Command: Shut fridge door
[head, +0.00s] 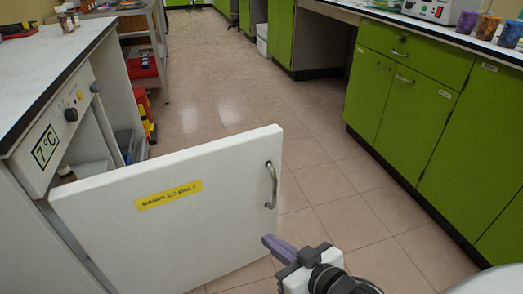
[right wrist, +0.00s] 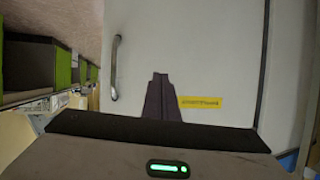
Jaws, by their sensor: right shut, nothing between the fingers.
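The white fridge door (head: 170,232) stands open, swung out from the fridge under the left counter. It has a yellow "SAMPLES ONLY" label (head: 168,195) and a metal handle (head: 271,185) near its free edge. The fridge front (head: 52,150) shows a 7°C sign and a knob, and part of the opening is visible behind the door. My right gripper (head: 270,243) is shut and empty, below the handle near the door's free edge. In the right wrist view the shut fingers (right wrist: 158,95) point at the door (right wrist: 200,60), with the handle (right wrist: 114,68) to their left. I cannot tell whether they touch it. My left gripper is not in view.
Green cabinets (head: 408,95) line the right side, with colourful jars (head: 488,27) on top. A metal cart (head: 140,45) with a red box stands beyond the fridge. The tiled floor (head: 235,90) between is clear.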

